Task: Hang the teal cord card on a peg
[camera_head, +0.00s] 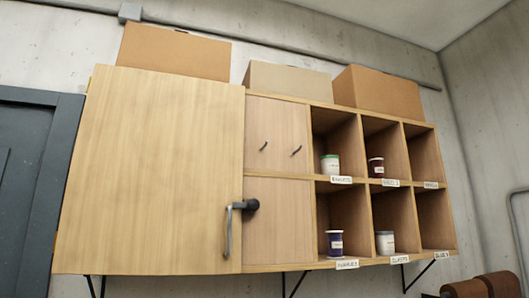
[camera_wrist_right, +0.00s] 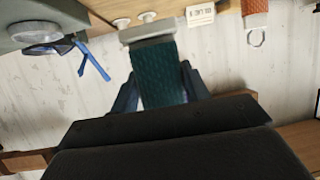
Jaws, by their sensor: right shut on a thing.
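In the right wrist view, the teal cord card (camera_wrist_right: 160,78) sits between the two blue-grey fingers of my right gripper (camera_wrist_right: 159,84), which is shut on it. A pale bar crosses its far end. Two pale round knobs, which look like pegs (camera_wrist_right: 147,16), show just beyond that bar on a wooden edge. I cannot tell whether the card touches them. The head view shows neither gripper nor the card. There, two small dark hooks (camera_head: 263,147) are on the back of a cabinet compartment.
An orange card (camera_wrist_right: 256,20) with a ring is beside a white label (camera_wrist_right: 200,14). A grey object (camera_wrist_right: 40,28) and a blue strip (camera_wrist_right: 92,60) are at upper left. The wall cabinet (camera_head: 279,187) holds several jars; cardboard boxes (camera_head: 175,52) stand on top.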

